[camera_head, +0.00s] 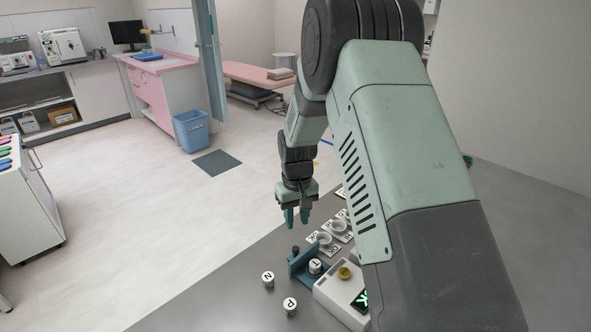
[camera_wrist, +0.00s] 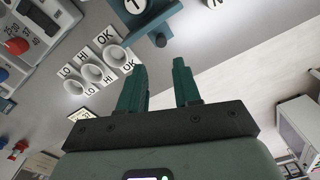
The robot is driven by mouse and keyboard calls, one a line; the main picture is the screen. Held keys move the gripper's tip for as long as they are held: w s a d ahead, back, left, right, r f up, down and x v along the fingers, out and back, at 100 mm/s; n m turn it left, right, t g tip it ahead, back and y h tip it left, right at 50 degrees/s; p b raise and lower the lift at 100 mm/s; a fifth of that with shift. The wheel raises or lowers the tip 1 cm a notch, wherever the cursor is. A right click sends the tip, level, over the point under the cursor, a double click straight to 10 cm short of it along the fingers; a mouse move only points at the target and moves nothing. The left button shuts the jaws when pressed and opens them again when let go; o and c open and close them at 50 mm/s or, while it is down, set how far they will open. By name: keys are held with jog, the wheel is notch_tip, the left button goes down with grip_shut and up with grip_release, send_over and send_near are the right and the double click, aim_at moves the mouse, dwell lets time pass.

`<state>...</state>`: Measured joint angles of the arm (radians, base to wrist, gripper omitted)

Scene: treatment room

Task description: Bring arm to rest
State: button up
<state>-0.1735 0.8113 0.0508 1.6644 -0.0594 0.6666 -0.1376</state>
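My gripper (camera_head: 297,222) hangs above the far edge of the grey table (camera_head: 215,295), fingers pointing down. In the wrist view its two teal fingers (camera_wrist: 160,82) stand apart with nothing between them, so it is open and empty. My green and grey arm fills the right half of the head view and hides part of the table. A teal holder (camera_head: 299,266) with a white cylinder marked T (camera_head: 315,267) is below the gripper, apart from it. Both also show at the top of the wrist view, the holder (camera_wrist: 153,28) partly cut off.
White cylinders marked N (camera_head: 268,280) and P (camera_head: 290,307) stand on the table. A white device (camera_head: 335,297) with a yellow knob and several white cups (camera_wrist: 91,73) by LO, HI and OK labels are near the holder. The floor beyond is open, with a blue bin (camera_head: 191,131).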

jog(key=s+d+r+m+t, duration=0.1)
jog(key=s+d+r, duration=0.15)
jog(key=r, duration=0.55)
jog(key=s+d+r+t, duration=0.1)
jog(key=s+r, duration=0.3)
jog(key=r, duration=0.3)
jog(key=s+d+r+m+t, duration=0.15)
jog(key=s+r, duration=0.25)
jog(key=r, duration=0.4)
jog(key=s+d+r+m+t, duration=0.1)
jog(key=s+d+r, duration=0.1)
jog(key=s, duration=0.8)
jog(key=s+d+r+t, duration=0.1)
jog(key=s+d+r, duration=0.2)
jog(key=s, duration=0.7)
notch_tip(320, 180, up, 2)
jog(key=shift+s+d+r+m, duration=0.15)
jog(key=shift+d+r+m, duration=0.05)
jog(key=shift+m, duration=0.15)
jog(key=shift+o, duration=0.3)
